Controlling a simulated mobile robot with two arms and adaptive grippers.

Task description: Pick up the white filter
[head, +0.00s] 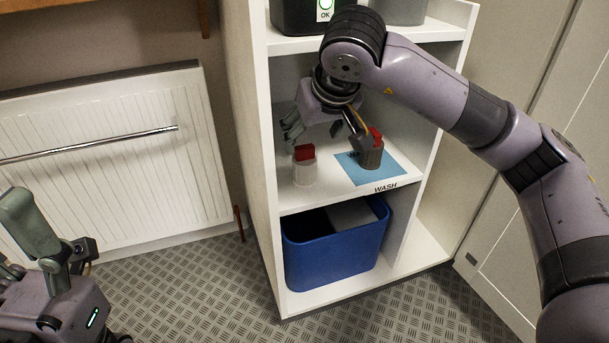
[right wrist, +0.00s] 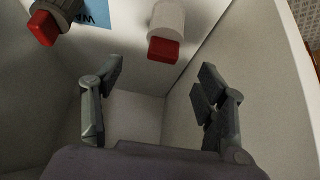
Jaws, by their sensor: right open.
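The white filter (head: 304,171) is a small pale cylinder with a red piece on top. It stands on the middle shelf, left of the blue mat. It also shows at the top of the right wrist view (right wrist: 167,18), with its red piece (right wrist: 163,49) towards the gripper. My right gripper (head: 323,125) is open and empty inside the compartment, above the white filter and apart from it. In the right wrist view its fingers (right wrist: 160,78) are spread, with the filter beyond them. My left gripper (head: 28,232) is at the lower left, partly cut off, away from the shelf.
A dark grey cylinder with a red piece (head: 371,156) stands on the blue mat (head: 392,172), right of the white filter. The white cabinet's side walls (head: 249,150) and upper shelf (head: 290,45) enclose the compartment. A blue bin (head: 335,255) stands below.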

